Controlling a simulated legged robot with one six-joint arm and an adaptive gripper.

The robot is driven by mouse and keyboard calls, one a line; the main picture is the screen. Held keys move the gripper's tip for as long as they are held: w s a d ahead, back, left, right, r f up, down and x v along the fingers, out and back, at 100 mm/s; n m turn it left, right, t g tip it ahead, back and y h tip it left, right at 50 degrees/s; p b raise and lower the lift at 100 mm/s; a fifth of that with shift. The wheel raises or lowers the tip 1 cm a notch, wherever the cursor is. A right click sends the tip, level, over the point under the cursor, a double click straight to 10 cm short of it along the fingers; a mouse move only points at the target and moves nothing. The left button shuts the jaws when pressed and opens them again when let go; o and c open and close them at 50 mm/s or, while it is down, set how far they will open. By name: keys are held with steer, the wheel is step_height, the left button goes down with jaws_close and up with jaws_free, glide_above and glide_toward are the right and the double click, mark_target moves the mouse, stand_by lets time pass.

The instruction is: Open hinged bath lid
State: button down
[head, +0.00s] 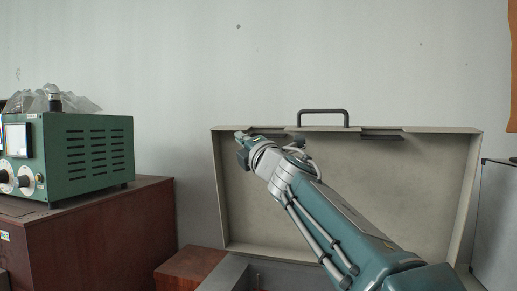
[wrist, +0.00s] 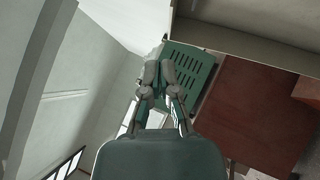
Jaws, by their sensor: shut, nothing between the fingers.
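The bath lid (head: 350,185) stands upright in the head view, its hollow beige inner side facing me. Its dark handle (head: 322,112) sticks up at the top edge. A grey rim of the bath (head: 225,275) shows below the lid at the lower left; the rest is hidden or out of frame. My gripper (head: 243,148) is in front of the lid's upper left corner; I cannot tell if it touches the lid. In the wrist view my gripper (wrist: 160,72) has its fingers close together, with nothing seen between them. A beige panel, probably the lid (wrist: 250,38), shows at the upper right there.
A green instrument box (head: 85,150) with clear plastic on top stands on a red-brown cabinet (head: 100,235) at the left. Both show in the wrist view, the box (wrist: 190,75) behind my fingers. A grey panel (head: 497,220) stands at the right. A pale wall is behind.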

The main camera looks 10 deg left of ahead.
steer(key=s+r+v, duration=0.1)
steer(key=r+v, duration=0.1)
steer(key=v, duration=0.7)
steer(key=s+d+f+m+h, duration=0.2)
steer(key=d+f+m+h, duration=0.55)
steer(key=d+m, duration=0.2)
steer(key=s+d+f+m+h, duration=0.2)
steer(key=d+f+m+h, duration=0.4)
steer(key=d+f+m, duration=0.4)
steer(key=s+d+f+m+g, duration=0.1)
steer(key=s+d+f+m, duration=0.1)
steer(key=s+f, duration=0.1)
steer(key=s+d+f+m+g+h, duration=0.1)
steer(key=s+d+f+g, duration=0.1)
steer(key=f, duration=0.2)
steer(key=s+d+f+m+g+h, duration=0.1)
steer(key=s+d+f+m, duration=0.1)
steer(key=s+f, duration=0.1)
steer(key=shift+s+d+f+m+g+h, duration=0.25)
steer(key=shift+s+d+f+m+g, duration=0.15)
steer(key=shift+f, duration=0.15)
steer(key=s+f+m+g, duration=0.5)
steer(key=s+f, duration=0.7)
steer(key=shift+s+d+y, duration=0.15)
steer(key=shift+d+y, duration=0.2)
steer(key=shift+y, duration=0.05)
steer(key=shift+f+m, duration=0.1)
steer(key=shift+m, duration=0.15)
steer(key=shift+a, duration=0.1)
